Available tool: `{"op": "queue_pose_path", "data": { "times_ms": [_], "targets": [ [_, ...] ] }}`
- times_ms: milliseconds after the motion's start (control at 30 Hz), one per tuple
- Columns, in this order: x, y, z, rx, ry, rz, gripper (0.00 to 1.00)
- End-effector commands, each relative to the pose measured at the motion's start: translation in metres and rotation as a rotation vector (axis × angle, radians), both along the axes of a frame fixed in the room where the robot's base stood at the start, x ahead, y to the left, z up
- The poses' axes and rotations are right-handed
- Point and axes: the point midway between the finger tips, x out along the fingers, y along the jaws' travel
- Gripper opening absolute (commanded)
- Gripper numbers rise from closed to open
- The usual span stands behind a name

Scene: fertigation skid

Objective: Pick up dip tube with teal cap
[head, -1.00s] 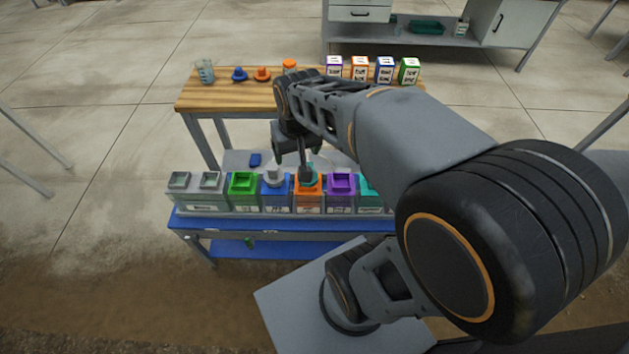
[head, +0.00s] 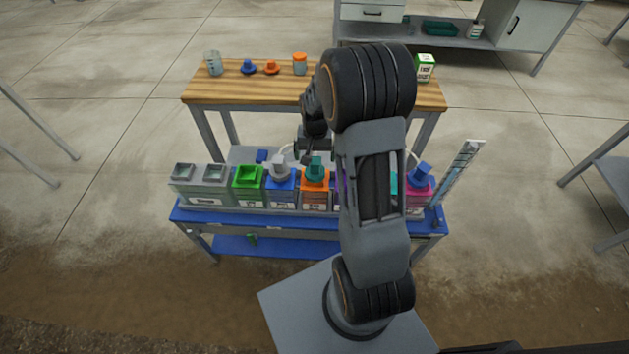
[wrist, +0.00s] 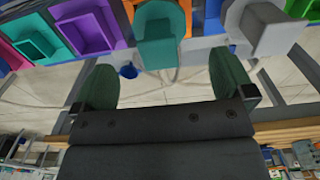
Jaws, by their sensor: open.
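The dip tube's teal cap (head: 315,166) sits on the orange tank (head: 315,190) in the blue bench's row; the tube below it is hidden. In the wrist view the teal cap (wrist: 160,40) is upper centre, with part of the orange tank above it. My gripper (head: 312,147) is just behind and above the cap. In the wrist view my gripper (wrist: 165,80) is open, its two green fingers apart, and no object is held between them. The cap appears beyond the fingertips.
A grey cap (head: 280,167) on the blue tank is close beside the teal one. A green tank (head: 248,182) is farther left. A blue cap (head: 420,174) and a clear graduated column (head: 457,170) are at right. A wooden table (head: 270,90) stands behind.

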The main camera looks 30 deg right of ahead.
Motion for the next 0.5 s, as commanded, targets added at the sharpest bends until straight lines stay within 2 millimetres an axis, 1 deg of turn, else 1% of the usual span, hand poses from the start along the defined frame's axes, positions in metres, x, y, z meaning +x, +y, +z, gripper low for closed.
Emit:
{"op": "queue_pose_path", "data": {
  "times_ms": [33, 100, 267, 500],
  "targets": [
    [0.000, 0.000, -0.006, 0.001, 0.003, 0.001, 1.00],
    [0.000, 0.000, -0.010, 0.000, 0.001, 0.001, 1.00],
    [0.000, 0.000, -0.017, 0.000, 0.001, 0.001, 1.00],
    [-0.001, 0.000, -0.049, 0.001, 0.003, 0.001, 1.00]
  ]
}}
